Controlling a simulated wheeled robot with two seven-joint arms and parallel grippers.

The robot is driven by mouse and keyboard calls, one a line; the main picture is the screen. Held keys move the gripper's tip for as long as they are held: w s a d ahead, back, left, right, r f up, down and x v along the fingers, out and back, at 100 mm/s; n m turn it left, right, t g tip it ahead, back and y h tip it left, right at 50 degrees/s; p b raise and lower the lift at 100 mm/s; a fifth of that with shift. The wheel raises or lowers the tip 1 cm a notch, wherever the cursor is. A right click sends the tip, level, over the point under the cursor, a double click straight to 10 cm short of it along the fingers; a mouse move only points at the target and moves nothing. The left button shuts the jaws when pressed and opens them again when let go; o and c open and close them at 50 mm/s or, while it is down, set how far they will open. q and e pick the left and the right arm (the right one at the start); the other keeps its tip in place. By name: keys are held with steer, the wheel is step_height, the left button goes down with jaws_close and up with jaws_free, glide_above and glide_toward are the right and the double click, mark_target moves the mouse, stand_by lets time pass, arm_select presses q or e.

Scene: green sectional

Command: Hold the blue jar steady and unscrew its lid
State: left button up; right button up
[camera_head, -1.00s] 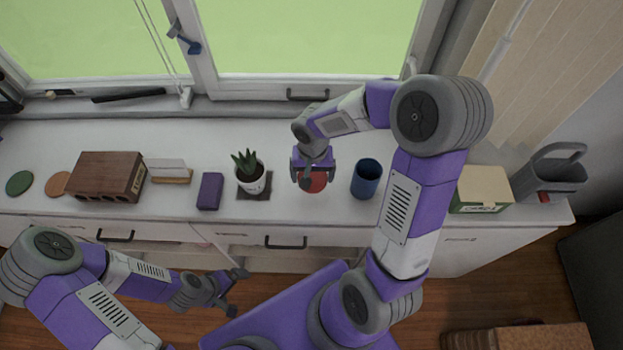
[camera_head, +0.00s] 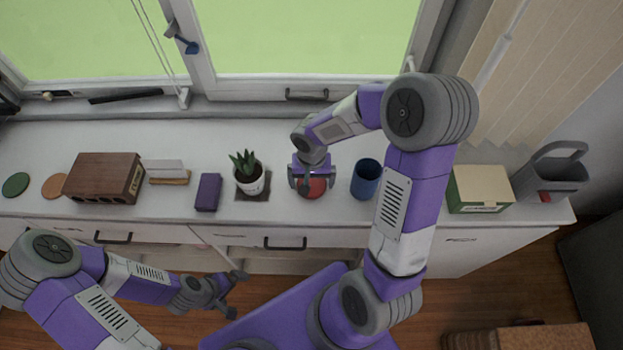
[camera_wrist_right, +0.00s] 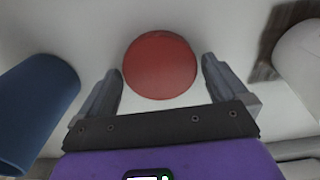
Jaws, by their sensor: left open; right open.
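The blue jar (camera_head: 366,180) stands upright on the white counter, right of my right gripper. Its top looks dark, and I cannot tell whether a lid sits on it. A blue cylinder, the same jar, shows at the left of the right wrist view (camera_wrist_right: 36,108). A red disc (camera_head: 311,189) lies left of the jar; I cannot tell whether it is a lid. My right gripper (camera_head: 312,183) is open, pointing down over the disc. In the right wrist view the disc (camera_wrist_right: 160,64) shows between the fingers, with gaps both sides. My left gripper (camera_head: 235,293) is open and empty, in front of the counter.
A potted plant (camera_head: 249,178) on a dark mat stands left of the disc. Further left are a purple box (camera_head: 208,191), a card holder (camera_head: 168,173) and a brown brick (camera_head: 104,178). A green-and-cream box (camera_head: 480,189) and a grey watering can (camera_head: 552,174) stand at right.

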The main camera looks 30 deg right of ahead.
mark_target(312, 184)
step_height(312, 184, up, 12)
steer(key=p, duration=0.2)
steer(key=shift+s, duration=0.15)
